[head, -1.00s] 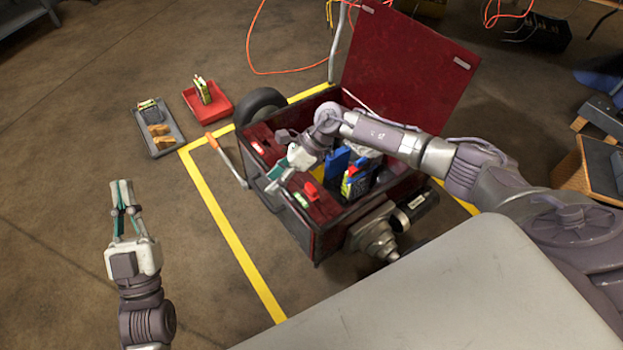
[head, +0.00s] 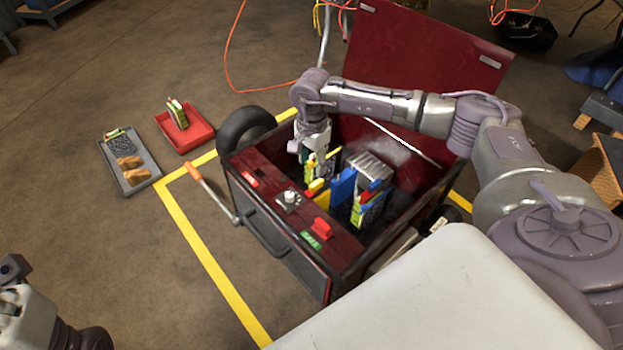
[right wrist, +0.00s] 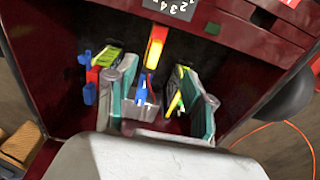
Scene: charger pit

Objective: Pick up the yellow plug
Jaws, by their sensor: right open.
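The yellow plug (head: 321,196) is inside the red chest, close behind its front panel. My right gripper (head: 318,158) points down into the chest, behind the plug. In the right wrist view the right gripper (right wrist: 163,92) is open, its fingers spread apart and not touching the plug. A blue piece (right wrist: 141,97) and a yellow-green pack (right wrist: 177,92) show between the fingers. My left gripper (head: 22,305) is cut off at the lower left; its fingertips are out of view.
The red chest (head: 262,225) has its lid raised, with a dial (head: 289,197) and a red switch (head: 321,228) on the front panel. A blue plate (head: 343,186) and another pack (head: 366,207) stand inside. A red tray (head: 198,135) and grey tray (head: 151,177) lie on the floor.

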